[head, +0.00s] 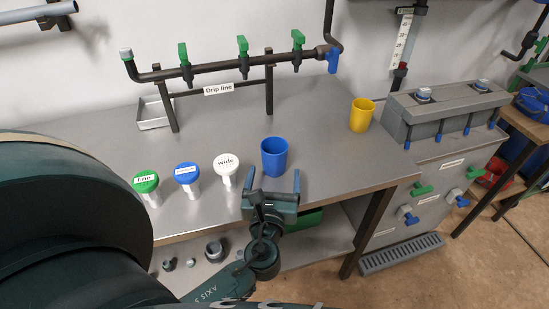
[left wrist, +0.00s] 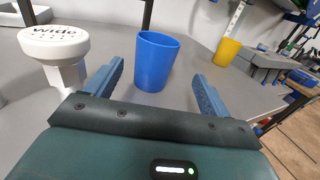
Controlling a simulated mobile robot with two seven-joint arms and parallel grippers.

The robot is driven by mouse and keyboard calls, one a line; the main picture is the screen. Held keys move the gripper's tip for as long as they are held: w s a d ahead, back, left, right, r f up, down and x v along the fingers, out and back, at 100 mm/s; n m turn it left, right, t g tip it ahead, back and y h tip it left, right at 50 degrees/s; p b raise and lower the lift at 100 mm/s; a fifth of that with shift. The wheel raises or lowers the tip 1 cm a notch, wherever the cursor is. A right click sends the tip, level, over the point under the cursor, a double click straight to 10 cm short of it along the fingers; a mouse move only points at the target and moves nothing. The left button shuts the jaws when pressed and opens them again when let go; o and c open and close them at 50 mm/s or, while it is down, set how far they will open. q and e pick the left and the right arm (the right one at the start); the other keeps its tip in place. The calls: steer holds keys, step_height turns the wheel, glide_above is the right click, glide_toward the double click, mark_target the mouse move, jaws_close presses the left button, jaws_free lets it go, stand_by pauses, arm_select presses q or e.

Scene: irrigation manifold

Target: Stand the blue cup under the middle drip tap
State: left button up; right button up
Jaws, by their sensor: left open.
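The blue cup (head: 274,157) stands upright on the grey bench, near its front edge. My left gripper (head: 272,181) is open just in front of the cup, with one finger toward each side. In the left wrist view the cup (left wrist: 156,62) stands beyond and between the two open fingers (left wrist: 157,85), apart from them. The middle drip tap (head: 243,46), with a green handle, hangs on the dark drip line pipe at the back of the bench. The bench under it is clear. My right gripper is not in view.
A white "wide" nozzle (head: 226,167) stands close left of the gripper, with blue (head: 187,175) and green (head: 146,184) ones further left. A yellow cup (head: 362,115) stands to the right. Pipe posts (head: 269,85) flank the middle tap. A metal tray (head: 153,114) lies at the back left.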

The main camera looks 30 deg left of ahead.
mark_target(276, 144)
arm_select(q)
steer(key=x, duration=0.4)
steer(key=shift+w+a, duration=0.15)
steer(key=shift+w, duration=0.2)
steer(key=shift+a+r+p+x, duration=0.15)
steer(key=shift+p+x, duration=0.1)
steer(key=shift+x, duration=1.1)
steer(key=shift+a+r+p+x, duration=0.1)
steer(key=shift+a+p+x, duration=0.1)
steer(key=shift+x, duration=1.15)
steer(key=shift+s, duration=0.25)
steer(key=shift+c, duration=0.5)
steer(key=shift+d, duration=0.1)
steer(key=c, duration=1)
